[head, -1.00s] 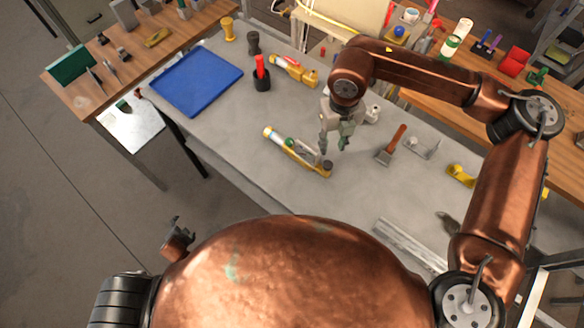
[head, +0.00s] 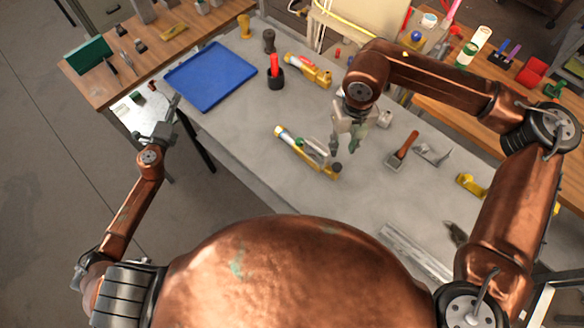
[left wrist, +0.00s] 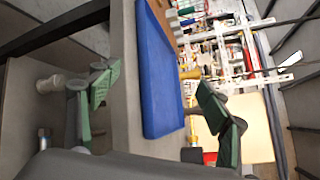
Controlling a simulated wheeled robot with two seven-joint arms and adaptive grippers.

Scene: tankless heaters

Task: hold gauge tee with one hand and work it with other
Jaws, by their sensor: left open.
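A long brass-yellow fitting (head: 293,143), which looks like the gauge tee, lies on the grey bench, with a pale end, a grey lever-like part and a dark round knob. A similar yellow fitting (head: 308,70) with a red part lies farther back; I cannot tell for certain which is the tee. My right gripper (head: 346,150) points down just right of the nearer fitting, apart from it, with its fingers spread and empty. My left gripper (head: 155,108) is raised left of the bench, open and empty; its spread green-padded fingers show in the left wrist view (left wrist: 155,92).
A blue tray (head: 211,76) lies at the bench's left end; it also shows in the left wrist view (left wrist: 158,70). A dark cup (head: 276,78) with a red-handled tool, a wooden-handled brush (head: 402,150) and a yellow piece (head: 470,185) stand around.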

